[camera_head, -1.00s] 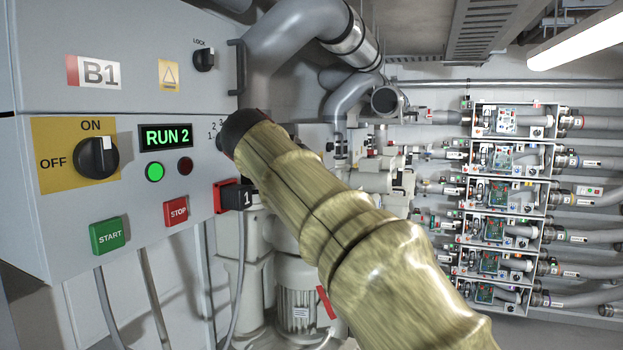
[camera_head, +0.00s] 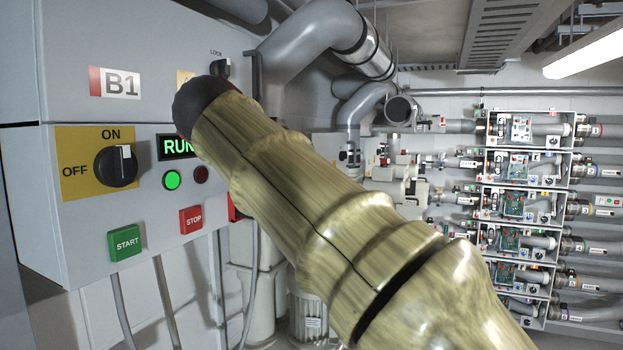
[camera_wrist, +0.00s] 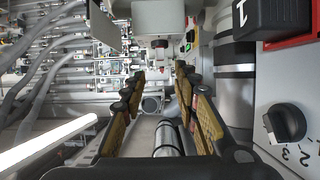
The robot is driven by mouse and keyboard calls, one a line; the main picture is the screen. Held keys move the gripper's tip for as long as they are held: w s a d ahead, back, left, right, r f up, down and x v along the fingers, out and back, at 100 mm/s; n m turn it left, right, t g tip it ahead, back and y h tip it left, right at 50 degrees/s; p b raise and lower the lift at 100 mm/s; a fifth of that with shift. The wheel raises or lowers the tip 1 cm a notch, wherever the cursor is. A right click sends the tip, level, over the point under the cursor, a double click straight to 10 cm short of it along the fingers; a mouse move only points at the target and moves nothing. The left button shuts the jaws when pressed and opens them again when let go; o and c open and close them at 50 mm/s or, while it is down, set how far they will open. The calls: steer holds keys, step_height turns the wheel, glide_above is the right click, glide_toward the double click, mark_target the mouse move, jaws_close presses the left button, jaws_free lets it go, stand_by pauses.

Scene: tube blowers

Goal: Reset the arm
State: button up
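My gripper (camera_wrist: 160,76) shows in the wrist view with its two fingers apart and nothing between them. In the head view my gold-brown arm runs from the lower right up to a dark end in front of the grey B1 panel (camera_head: 75,195); the gripper itself is hidden there. The arm covers part of the green RUN display (camera_head: 172,147). The numbered selector knob (camera_wrist: 287,123) shows at the right of the wrist view, beside the gripper and apart from it. It is hidden behind my arm in the head view.
The panel holds an ON/OFF knob (camera_head: 116,166) turned to ON, a lit green lamp (camera_head: 172,180), a START button (camera_head: 124,242) and a STOP button (camera_head: 191,219). A large grey pipe (camera_head: 300,45) rises behind the arm. Shelved tube units (camera_head: 525,205) line the far right wall.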

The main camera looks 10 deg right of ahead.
steer(key=shift+s, duration=0.1)
steer(key=s+d+f+n+g+y+b, duration=0.1)
steer(key=s+d+f+n+b, duration=0.15)
steer(key=f, duration=0.55)
steer(key=s+d+f+n+g+y+b, duration=0.1)
steer(key=s+d+f+b, duration=0.15)
steer(key=f, duration=0.45)
steer(key=s+f+n+g+y+b, duration=0.1)
steer(key=s+f+y+b, duration=0.1)
steer(key=s+f, duration=0.7)
steer(key=s+d+f+n+g+y+b, duration=0.1)
steer(key=s+f+b, duration=0.3)
steer(key=f, duration=1.7)
steer(key=s+d+f+n+g+y+b, duration=0.1)
steer(key=s+f+b, duration=0.3)
steer(key=s+f, duration=1)
steer(key=shift+f+n+y, duration=0.35)
steer(key=shift+f+y, duration=0.25)
steer(key=shift+y, duration=0.3)
steer(key=shift+w, duration=0.1)
